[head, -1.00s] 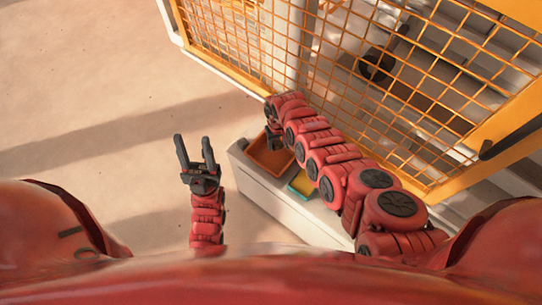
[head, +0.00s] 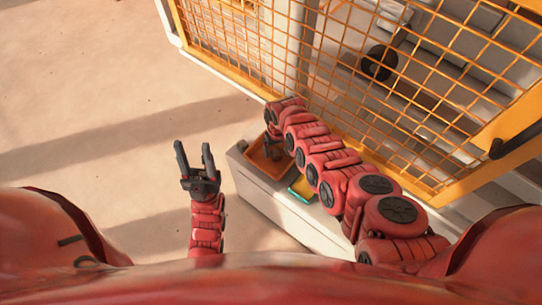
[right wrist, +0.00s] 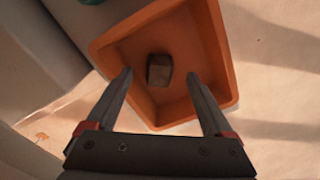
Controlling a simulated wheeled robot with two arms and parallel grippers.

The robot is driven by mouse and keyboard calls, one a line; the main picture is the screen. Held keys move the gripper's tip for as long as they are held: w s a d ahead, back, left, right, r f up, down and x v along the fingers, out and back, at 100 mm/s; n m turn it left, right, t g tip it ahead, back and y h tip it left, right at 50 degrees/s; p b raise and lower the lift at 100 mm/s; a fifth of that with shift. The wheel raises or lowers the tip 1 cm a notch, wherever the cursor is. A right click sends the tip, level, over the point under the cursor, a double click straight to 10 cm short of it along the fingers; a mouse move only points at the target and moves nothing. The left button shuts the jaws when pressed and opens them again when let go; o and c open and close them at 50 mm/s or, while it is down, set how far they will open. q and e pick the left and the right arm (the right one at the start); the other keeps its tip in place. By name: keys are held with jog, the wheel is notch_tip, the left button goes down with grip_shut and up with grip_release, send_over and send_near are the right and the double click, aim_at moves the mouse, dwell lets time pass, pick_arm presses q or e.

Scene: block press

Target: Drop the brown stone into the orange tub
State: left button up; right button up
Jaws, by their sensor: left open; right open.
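The orange tub (head: 279,174) sits on the white ledge, partly hidden by my right arm in the head view. In the right wrist view the tub (right wrist: 220,60) fills the upper middle. The brown stone (right wrist: 159,70) lies inside it, on its floor. My right gripper (right wrist: 159,75) is open above the tub, its two fingers apart on either side of the stone in the picture, with nothing between them. My right gripper also shows in the head view (head: 272,150), pointing down over the tub. My left gripper (head: 194,150) is open and empty, left of the ledge.
The white ledge (head: 318,234) also carries a yellow and teal item (head: 302,188) beside the tub. An orange-framed mesh fence (head: 350,95) stands right behind my right arm. The floor at left is clear.

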jog(key=shift+r, duration=0.15)
notch_tip(320, 180, up, 3)
jog(key=shift+w+f+p, duration=0.1)
jog(key=shift+p, duration=0.9)
notch_tip(320, 180, up, 14)
